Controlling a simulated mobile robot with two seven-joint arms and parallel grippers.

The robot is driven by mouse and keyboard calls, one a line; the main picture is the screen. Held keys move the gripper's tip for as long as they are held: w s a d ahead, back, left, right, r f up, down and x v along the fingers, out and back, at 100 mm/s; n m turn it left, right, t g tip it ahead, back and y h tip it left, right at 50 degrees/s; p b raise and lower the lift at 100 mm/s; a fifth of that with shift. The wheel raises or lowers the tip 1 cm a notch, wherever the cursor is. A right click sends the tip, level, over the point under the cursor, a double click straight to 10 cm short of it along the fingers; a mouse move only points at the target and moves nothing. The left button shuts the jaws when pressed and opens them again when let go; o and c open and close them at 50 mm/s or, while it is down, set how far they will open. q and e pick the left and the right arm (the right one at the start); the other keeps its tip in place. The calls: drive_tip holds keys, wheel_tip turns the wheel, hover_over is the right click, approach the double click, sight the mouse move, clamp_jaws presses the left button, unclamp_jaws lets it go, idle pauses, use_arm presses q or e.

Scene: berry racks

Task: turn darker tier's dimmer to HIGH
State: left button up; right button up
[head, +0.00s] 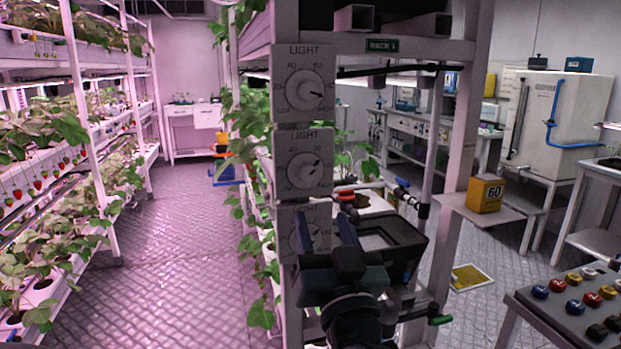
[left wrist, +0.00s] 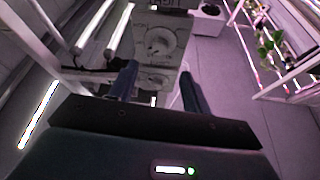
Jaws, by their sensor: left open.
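Three white dimmer panels marked LIGHT are stacked on the rack post in the head view. The top dimmer (head: 303,88) has its pointer to the right and slightly down. The middle dimmer (head: 304,168) has its pointer to the upper right. The lowest dimmer (head: 307,237) is partly hidden by my left gripper (head: 343,232), so its setting cannot be read. In the left wrist view, a round dimmer knob (left wrist: 158,43) shows just beyond the open, empty fingers of the left gripper (left wrist: 157,82). I cannot tell whether they touch a panel. My right gripper is out of view.
A green RACK 1 sign (head: 391,45) is above the dimmers. Plants hang close left of the post. A yellow box marked 60 (head: 485,194) sits on a side shelf. A button console (head: 560,310) stands at lower right. The aisle floor (head: 175,240) at left is clear.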

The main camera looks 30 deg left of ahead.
sight(308, 177)
use_arm(q)
drive_tip(key=p+x, duration=0.3)
drive_tip(key=x, duration=0.5)
drive_tip(key=shift+w+a+r, duration=0.25)
drive_tip(key=shift+w+a, duration=0.25)
drive_tip(key=shift+a, duration=0.1)
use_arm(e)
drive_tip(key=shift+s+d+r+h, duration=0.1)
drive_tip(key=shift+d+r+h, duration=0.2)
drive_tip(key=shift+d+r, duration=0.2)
use_arm(q)
drive_tip(key=shift+c, duration=0.2)
drive_tip(key=c, duration=1)
drive_tip(key=shift+o, duration=0.2)
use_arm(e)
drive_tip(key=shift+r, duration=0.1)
use_arm(q)
drive_tip(key=shift+m, duration=0.3)
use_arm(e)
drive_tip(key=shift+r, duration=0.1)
